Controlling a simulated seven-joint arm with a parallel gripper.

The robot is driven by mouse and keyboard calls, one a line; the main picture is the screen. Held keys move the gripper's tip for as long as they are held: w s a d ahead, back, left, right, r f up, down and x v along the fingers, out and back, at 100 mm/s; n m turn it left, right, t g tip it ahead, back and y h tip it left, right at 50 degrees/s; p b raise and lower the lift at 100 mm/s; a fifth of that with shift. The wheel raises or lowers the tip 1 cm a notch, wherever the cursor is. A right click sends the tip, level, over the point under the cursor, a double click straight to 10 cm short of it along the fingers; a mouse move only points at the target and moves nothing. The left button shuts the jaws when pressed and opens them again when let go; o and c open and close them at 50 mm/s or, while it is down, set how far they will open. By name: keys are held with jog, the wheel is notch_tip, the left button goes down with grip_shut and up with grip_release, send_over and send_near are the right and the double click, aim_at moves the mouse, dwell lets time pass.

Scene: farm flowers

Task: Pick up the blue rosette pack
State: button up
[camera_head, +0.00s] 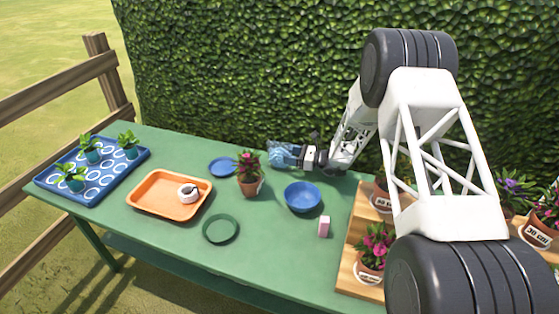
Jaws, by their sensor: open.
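A small blue, partly see-through pack (281,154) is at the back edge of the green table, in front of the hedge. I take it to be the blue rosette pack; its details are too small to make out. My gripper (299,156) reaches in from the right, low over the table, with its fingers pointing left at the pack. The gripper is open. Its fingertips are at the right side of the pack and overlap it in the picture. I cannot tell whether they touch it or are around it.
On the green table (150,225), a potted red plant (249,176) stands front-left of the pack. A blue bowl (302,197), blue dish (222,167), green ring-like dish (220,229), pink-white block (324,227), orange tray (150,199) and blue seedling tray (62,172) stand around. Wooden steps (358,226) hold pots at right.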

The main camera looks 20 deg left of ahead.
aim_at(281, 153)
jog(key=shift+s+a, duration=0.15)
jog(key=shift+a, duration=0.85)
jog(key=shift+s+a, duration=0.1)
jog(key=shift+a, duration=0.9)
jog(key=shift+c, duration=0.2)
jog(key=c, duration=0.9)
